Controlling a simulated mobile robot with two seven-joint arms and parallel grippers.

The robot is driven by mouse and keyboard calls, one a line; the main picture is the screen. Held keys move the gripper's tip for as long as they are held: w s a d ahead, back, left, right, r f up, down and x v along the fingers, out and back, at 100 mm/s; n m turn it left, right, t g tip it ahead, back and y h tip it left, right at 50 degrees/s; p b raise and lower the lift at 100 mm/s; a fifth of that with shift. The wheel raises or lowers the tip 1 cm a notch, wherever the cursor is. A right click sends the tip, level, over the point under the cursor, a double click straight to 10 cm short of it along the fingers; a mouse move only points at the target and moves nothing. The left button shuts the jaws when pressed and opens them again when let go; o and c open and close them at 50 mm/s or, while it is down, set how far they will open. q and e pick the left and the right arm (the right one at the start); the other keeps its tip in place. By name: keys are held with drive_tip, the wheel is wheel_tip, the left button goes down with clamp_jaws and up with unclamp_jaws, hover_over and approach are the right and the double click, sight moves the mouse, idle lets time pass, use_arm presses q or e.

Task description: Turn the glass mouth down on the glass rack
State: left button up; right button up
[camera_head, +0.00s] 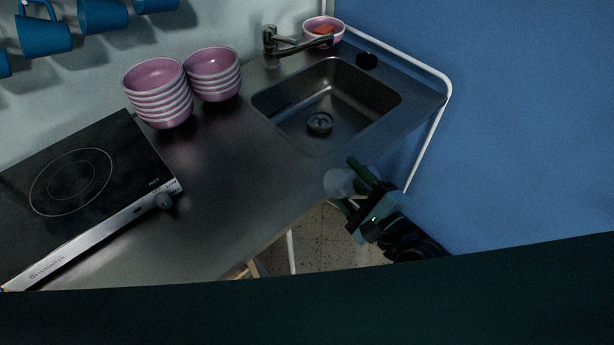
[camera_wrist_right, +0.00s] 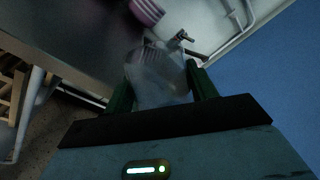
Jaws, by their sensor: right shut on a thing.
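The clear glass (camera_head: 338,184) is in my right gripper (camera_head: 345,181), off the counter's front edge and below the sink in the head view. The right gripper's two green fingers are shut on the glass's sides. In the right wrist view the glass (camera_wrist_right: 158,76) sits between the fingers of the right gripper (camera_wrist_right: 160,88), see-through and hazy. I cannot tell clearly which way its mouth points. No glass rack can be made out in either view. My left gripper is not in view.
The metal counter (camera_head: 225,200) holds a sink (camera_head: 330,105) with a faucet (camera_head: 285,45), two stacks of pink bowls (camera_head: 157,95) and a black hob (camera_head: 85,185). Another pink bowl (camera_head: 325,32) stands behind the sink. A white rail (camera_head: 410,62) runs along the blue wall. Blue mugs (camera_head: 42,35) hang upper left.

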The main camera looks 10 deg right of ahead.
sight(325, 181)
drive_tip(key=shift+a+r+m+g+y, duration=0.25)
drive_tip(key=shift+a+m+y, duration=0.25)
drive_tip(key=shift+m, duration=0.3)
drive_tip(key=a+m+y, duration=0.1)
drive_tip(key=a+r+m+g+y, duration=0.1)
drive_tip(key=a+m+g+y, duration=0.1)
drive_tip(key=shift+s+a+r+m, duration=0.25)
drive_tip(key=shift+a+r+m, duration=0.05)
drive_tip(key=shift+r+m, duration=0.1)
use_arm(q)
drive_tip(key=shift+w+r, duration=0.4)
use_arm(e)
drive_tip(key=a+r+g+y, duration=0.1)
drive_tip(key=s+a+r+g+y, duration=0.1)
drive_tip(key=a+r+g+y, duration=0.1)
drive_tip(key=g, duration=0.1)
drive_tip(key=shift+s+a+r, duration=0.15)
drive_tip(key=shift+s+a, duration=0.1)
drive_tip(key=shift+s, duration=0.1)
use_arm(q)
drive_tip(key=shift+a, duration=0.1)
